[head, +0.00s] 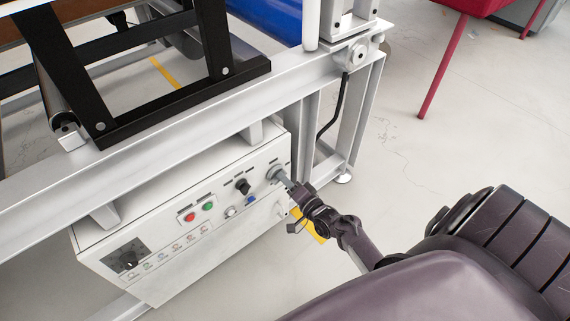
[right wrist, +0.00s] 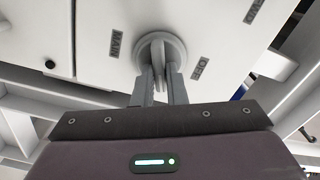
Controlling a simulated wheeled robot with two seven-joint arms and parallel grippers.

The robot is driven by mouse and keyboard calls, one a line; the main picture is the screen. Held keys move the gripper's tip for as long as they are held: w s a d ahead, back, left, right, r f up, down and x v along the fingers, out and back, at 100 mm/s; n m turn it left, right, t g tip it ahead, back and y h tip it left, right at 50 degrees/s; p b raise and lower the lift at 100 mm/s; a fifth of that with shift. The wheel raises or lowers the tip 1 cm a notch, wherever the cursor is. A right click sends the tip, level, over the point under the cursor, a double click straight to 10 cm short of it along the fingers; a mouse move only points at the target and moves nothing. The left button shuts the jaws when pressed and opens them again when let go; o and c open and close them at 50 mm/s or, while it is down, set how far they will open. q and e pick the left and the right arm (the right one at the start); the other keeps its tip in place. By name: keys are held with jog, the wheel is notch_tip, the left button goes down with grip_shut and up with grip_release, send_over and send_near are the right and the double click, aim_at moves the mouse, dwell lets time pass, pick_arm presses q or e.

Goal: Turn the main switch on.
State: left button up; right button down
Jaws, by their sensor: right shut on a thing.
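The main switch (head: 272,174) is a round grey rotary switch at the right end of the white control box's (head: 180,265) front panel. My right gripper (head: 284,179) reaches the switch from the lower right. In the right wrist view the gripper's two fingers (right wrist: 161,80) are on either side of the grip bar and shut on it. The fingers partly hide the bar. My left gripper is not in view.
The panel also has a red button (head: 190,216), a green button (head: 208,206), a black knob (head: 242,186) and a blue button (head: 250,200). A white frame beam (head: 180,139) runs above the box. The floor to the right is mostly clear.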

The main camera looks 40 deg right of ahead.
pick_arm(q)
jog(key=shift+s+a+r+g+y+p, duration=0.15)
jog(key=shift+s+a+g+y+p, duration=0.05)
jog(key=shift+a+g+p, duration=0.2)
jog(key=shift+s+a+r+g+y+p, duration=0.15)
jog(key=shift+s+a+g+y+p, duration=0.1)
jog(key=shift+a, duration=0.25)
pick_arm(e)
jog(key=shift+f+m, duration=0.1)
jog(key=shift+m, duration=2.1)
jog(key=c, duration=1.5)
grip_release()
jog(key=shift+o, duration=0.2)
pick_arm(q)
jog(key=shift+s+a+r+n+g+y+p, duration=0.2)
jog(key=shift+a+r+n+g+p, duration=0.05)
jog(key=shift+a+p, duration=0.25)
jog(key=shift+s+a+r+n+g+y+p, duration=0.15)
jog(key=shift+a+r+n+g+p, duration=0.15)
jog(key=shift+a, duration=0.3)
pick_arm(e)
jog(key=s, duration=0.7)
jog(key=shift+s+d, duration=0.35)
jog(key=shift+s, duration=0.05)
